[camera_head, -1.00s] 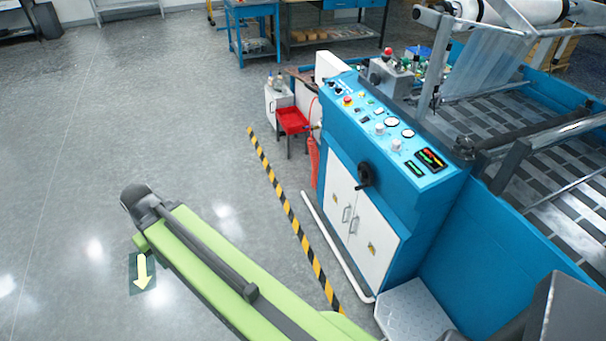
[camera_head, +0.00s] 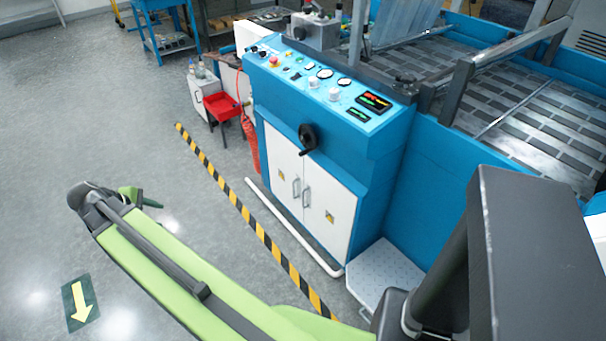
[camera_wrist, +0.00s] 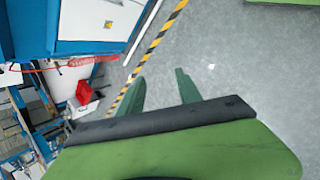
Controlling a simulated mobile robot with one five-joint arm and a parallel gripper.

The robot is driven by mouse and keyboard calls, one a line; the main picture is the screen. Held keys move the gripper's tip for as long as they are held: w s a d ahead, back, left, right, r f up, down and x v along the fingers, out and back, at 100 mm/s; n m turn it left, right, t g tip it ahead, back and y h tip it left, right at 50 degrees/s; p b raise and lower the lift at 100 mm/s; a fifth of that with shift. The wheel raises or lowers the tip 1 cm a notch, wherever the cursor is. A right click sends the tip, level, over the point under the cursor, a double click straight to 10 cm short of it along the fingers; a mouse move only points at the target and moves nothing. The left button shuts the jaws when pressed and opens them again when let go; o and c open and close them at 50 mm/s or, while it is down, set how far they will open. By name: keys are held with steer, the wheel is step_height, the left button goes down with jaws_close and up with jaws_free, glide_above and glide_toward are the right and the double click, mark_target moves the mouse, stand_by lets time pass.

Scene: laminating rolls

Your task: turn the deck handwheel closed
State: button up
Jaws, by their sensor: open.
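The black handwheel (camera_head: 308,139) with its crank grip is on the front of the blue machine cabinet (camera_head: 340,150), above the white doors and below the control panel. I cannot make it out in the wrist view. My gripper (camera_wrist: 161,88) is open and empty over the grey floor in the wrist view. Only a small part of the gripper (camera_head: 140,196) shows at the arm's end in the head view.
A yellow-and-black floor stripe (camera_head: 240,212) and a white floor rail (camera_head: 292,225) run along the cabinet front. A grey step plate (camera_head: 385,278) stands at its right corner. Floor at left is open.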

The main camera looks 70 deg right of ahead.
steer(key=s+d+f+n+g+h+b, duration=0.1)
steer(key=s+d+f+h+b, duration=0.2)
steer(key=d, duration=0.4)
steer(key=s+d+f+n+g+b, duration=0.1)
steer(key=s+d+f+b, duration=0.15)
steer(key=d+b, duration=0.4)
steer(key=s+d+f+n+g+h+b, duration=0.1)
steer(key=s+d+f+g+h+b, duration=0.1)
steer(key=d+f+b, duration=0.35)
steer(key=n+g+h+b, duration=0.4)
steer(key=n+g+b, duration=0.1)
steer(key=b, duration=0.5)
glide_toward(300, 155)
steer(key=x, duration=1.1)
steer(key=shift+d+f, duration=0.1)
steer(key=shift+d, duration=0.1)
